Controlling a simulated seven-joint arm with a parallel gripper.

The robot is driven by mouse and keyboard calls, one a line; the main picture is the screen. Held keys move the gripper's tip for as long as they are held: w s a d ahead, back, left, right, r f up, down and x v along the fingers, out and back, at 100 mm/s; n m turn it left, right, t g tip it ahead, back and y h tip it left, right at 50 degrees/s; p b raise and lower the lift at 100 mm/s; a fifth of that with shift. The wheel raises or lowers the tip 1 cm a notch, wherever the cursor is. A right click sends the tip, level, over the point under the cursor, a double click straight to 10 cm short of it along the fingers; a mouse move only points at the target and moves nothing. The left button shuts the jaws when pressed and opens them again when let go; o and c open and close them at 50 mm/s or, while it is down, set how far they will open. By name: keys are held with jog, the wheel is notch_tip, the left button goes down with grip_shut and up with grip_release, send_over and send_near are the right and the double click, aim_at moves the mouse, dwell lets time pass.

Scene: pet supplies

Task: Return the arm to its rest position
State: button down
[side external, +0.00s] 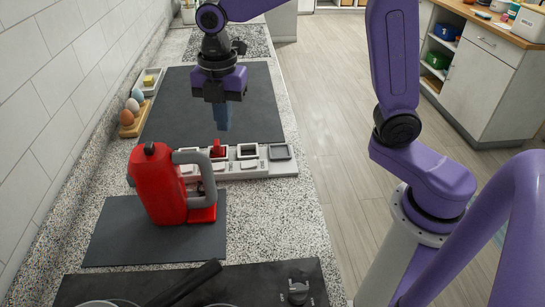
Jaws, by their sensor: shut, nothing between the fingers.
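My gripper (222,118) points down above the dark mat (262,104) on the counter. Its fingers are shut with nothing between them. They hang behind the tray with square compartments, apart from anything I can make out. My purple arm reaches in from the right side of the view.
A red machine with a grey handle (158,180) stands on a nearer dark mat (112,232). Behind it is a grey compartment tray (262,165). An egg holder (132,118) and a small dish (150,82) sit by the tiled wall. A cooktop (262,285) lies in front.

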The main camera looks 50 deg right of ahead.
jog(key=s+d+f+m, duration=0.1)
jog(key=s+d+m, duration=0.2)
jog(key=s, duration=0.5)
jog(key=s+d+f+m, duration=0.1)
jog(key=s+d+m, duration=0.3)
jog(key=s, duration=0.4)
jog(key=s+d+f+m, duration=0.1)
jog(key=s+d+m, duration=0.2)
jog(key=s, duration=0.5)
jog(key=shift+s+d+f+m, duration=0.3)
jog(key=shift+s+d+m, duration=0.1)
jog(key=shift+m, duration=0.2)
